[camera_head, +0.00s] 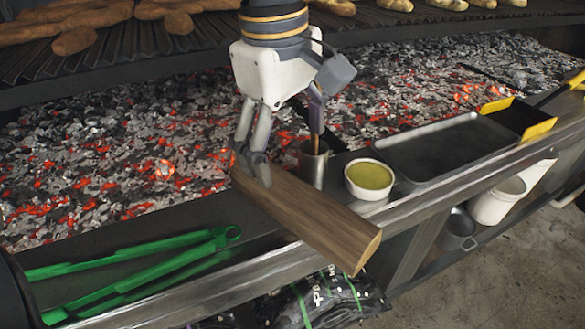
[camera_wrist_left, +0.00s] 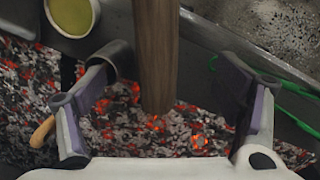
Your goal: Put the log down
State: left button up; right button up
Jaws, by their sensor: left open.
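The brown split log (camera_head: 310,215) lies at a slant across the grill's front ledge. Its near end sticks out past the ledge's front edge and its far end is by the embers. My left gripper (camera_head: 286,158) is above the far end, pointing down, with its fingers apart. In the left wrist view the log (camera_wrist_left: 156,50) runs between the open fingers (camera_wrist_left: 165,85), with a gap on both sides. One finger overlaps the log's far end in the head view; I cannot tell whether they touch. My right gripper is not in view.
Glowing embers (camera_head: 90,150) fill the bed behind the ledge. A metal cup (camera_head: 313,165), a bowl of yellow-green sauce (camera_head: 369,178) and a dark tray (camera_head: 445,145) stand right of the log. Green tongs (camera_head: 150,268) lie to its left. A bag (camera_head: 330,300) is below.

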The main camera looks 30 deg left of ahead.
aim_at(300, 191)
pick_arm(q)
jog(key=shift+w+f+g, duration=0.25)
jog(key=shift+w+g, duration=0.15)
jog(key=shift+w, duration=0.05)
jog(key=f, duration=0.8)
jog(key=w+d+f, duration=0.1)
jog(key=f, duration=0.3)
grip_shut()
jog(key=shift+r, duration=0.1)
